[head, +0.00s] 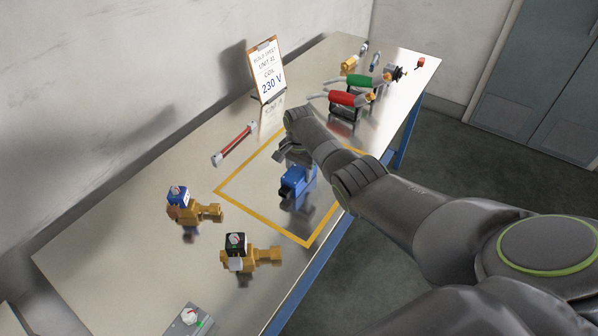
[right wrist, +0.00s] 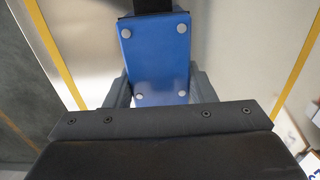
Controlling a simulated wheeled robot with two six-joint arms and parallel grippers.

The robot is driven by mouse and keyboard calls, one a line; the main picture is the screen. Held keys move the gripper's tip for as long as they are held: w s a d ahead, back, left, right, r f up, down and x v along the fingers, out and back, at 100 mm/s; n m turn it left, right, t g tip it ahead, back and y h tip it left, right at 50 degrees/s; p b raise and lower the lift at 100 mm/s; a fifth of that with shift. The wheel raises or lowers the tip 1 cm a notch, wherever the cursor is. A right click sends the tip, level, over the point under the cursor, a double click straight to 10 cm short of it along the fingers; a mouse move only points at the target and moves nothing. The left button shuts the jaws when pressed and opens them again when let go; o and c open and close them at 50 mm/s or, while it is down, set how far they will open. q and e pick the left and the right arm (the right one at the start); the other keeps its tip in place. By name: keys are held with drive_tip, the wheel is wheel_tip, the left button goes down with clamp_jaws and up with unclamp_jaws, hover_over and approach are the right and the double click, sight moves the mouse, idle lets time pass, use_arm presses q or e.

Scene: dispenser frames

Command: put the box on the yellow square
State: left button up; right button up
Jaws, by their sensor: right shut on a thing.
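The blue box (head: 293,181) is in my right gripper (head: 292,158), inside the outline of the yellow square (head: 261,219) as seen in the head view. In the right wrist view the box (right wrist: 158,58) shows a blue face with pale round dots at its corners, between the two grey fingers. Whether its underside touches the table is unclear. Yellow lines (right wrist: 52,55) run on both sides of it in that view. My left gripper is not in view.
Two brass valves, one with a blue top (head: 179,196) and one with a black top (head: 236,243), stand left of the square. A sign (head: 267,72) stands behind it. Red-handled (head: 347,98) and green-handled (head: 360,82) tools on stands are farther back. A red-and-white rod (head: 234,144) lies near the wall.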

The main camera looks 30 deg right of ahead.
sight(299, 170)
drive_tip(key=shift+f, duration=0.1)
drive_tip(key=o, duration=0.7)
drive_tip(key=shift+f, duration=0.1)
drive_tip(key=shift+c, duration=0.2)
drive_tip(key=o, duration=0.5)
drive_tip(key=shift+c, duration=0.2)
drive_tip(key=shift+r, duration=0.45)
wheel_tip(299, 170, up, 12)
drive_tip(key=shift+f, duration=0.25)
drive_tip(key=shift+f, duration=0.1)
